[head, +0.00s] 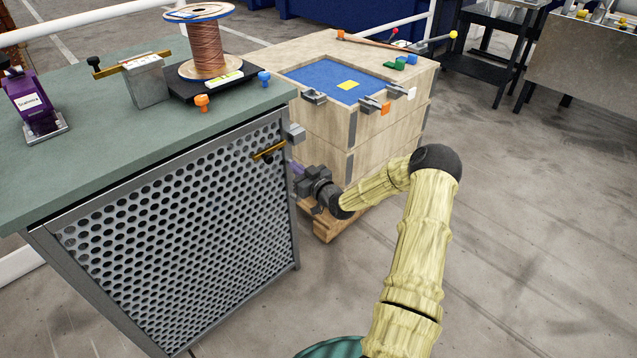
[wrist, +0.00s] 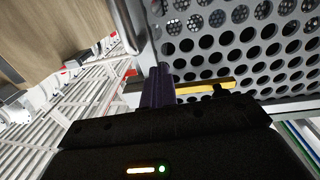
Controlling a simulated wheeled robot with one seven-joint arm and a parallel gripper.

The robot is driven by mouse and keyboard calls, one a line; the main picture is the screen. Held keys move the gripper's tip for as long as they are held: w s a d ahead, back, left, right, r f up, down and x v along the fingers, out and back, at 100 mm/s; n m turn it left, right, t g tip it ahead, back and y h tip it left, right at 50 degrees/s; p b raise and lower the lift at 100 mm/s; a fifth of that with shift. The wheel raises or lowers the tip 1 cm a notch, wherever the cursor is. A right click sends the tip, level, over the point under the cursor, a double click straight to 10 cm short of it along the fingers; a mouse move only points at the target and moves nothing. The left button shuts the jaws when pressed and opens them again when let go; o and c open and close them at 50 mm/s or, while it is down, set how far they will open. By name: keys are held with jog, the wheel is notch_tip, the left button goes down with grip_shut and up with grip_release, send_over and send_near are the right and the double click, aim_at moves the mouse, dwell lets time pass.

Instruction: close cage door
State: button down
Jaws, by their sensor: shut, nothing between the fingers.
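The cage door (head: 180,225) is a grey perforated metal panel under the green bench top. It looks in line or nearly in line with the bench front; I cannot tell whether a gap is left. A yellow bar handle (head: 268,151) sits near its upper right corner, below a small grey block (head: 294,133). My gripper (head: 296,168) is at the door's right edge, just right of and below the handle. In the wrist view its purple fingers (wrist: 159,78) are together and empty, beside the yellow handle (wrist: 205,87) and the perforated panel (wrist: 240,45). Contact with the door is unclear.
The bench top (head: 130,115) carries a copper spool (head: 207,50), a grey block device (head: 147,82) and a purple device (head: 32,100). A wooden crate (head: 325,125) on a pallet (head: 335,222) stands close behind my gripper. The floor (head: 540,220) at the right is clear.

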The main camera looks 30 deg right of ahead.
jog(key=v, duration=0.8)
jog(key=shift+s+d+f, duration=0.2)
jog(key=shift+d, duration=0.05)
